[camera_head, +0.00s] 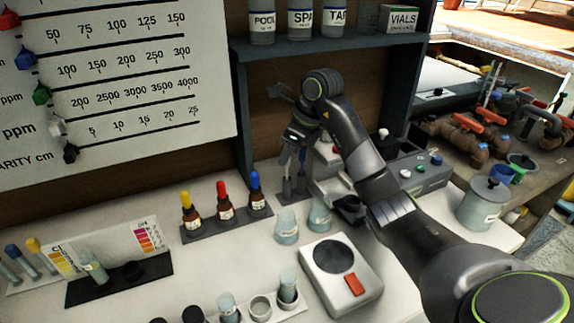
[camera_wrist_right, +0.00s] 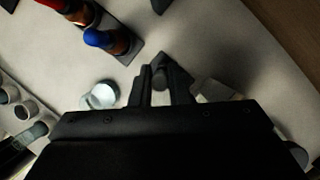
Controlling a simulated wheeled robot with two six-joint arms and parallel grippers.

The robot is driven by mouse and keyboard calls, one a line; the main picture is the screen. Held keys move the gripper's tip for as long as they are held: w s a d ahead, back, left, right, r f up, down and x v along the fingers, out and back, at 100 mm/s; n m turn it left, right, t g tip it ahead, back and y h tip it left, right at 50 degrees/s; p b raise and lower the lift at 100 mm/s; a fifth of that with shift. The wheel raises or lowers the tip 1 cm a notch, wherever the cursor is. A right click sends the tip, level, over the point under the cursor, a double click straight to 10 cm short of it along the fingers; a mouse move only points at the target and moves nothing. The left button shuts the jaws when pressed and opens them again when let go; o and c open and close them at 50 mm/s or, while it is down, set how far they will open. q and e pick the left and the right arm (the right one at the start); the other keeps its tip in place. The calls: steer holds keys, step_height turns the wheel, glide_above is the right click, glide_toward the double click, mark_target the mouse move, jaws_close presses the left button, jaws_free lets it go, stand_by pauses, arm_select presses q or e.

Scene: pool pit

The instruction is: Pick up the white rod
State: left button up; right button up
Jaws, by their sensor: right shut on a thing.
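My right gripper (camera_head: 297,143) is at the back of the bench, in front of the dark shelf upright. It points down over a small dark stand (camera_head: 290,193) that holds thin pale rods. It is shut on the top of one rod, which I take to be the white rod (camera_head: 302,162); it looks greyish in the shade. Another rod (camera_head: 286,164) stands just to its left. In the right wrist view my right gripper (camera_wrist_right: 161,82) shows its fingers close together around a round grey end. The rod's lower part is hidden there. My left gripper is in neither view.
Dropper bottles (camera_head: 223,202) stand in a rack to the left. Two glass beakers (camera_head: 286,226) and a white scale (camera_head: 340,274) are in front. A grey instrument (camera_head: 418,171) is to the right. The shelf (camera_head: 330,44) with jars overhangs behind.

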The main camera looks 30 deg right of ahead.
steer(key=shift+r, duration=0.1)
step_height(320, 180, up, 7)
steer(key=p, duration=0.6)
steer(key=shift+s+d, duration=0.15)
steer(key=shift+d, duration=0.05)
steer(key=shift+s+d+b, duration=0.9)
steer(key=shift+s+d, duration=1)
steer(key=shift+s, duration=0.3)
steer(key=shift+s+d+b, duration=0.95)
steer(key=shift+s+d, duration=1)
steer(key=shift+s, duration=0.25)
steer(key=shift+s+d+b, duration=0.9)
steer(key=shift+s+d, duration=1)
steer(key=shift+s, duration=0.3)
steer(key=shift+r+p, duration=0.45)
steer(key=shift+r, duration=0.2)
steer(key=shift+o, duration=0.3)
jaws_close()
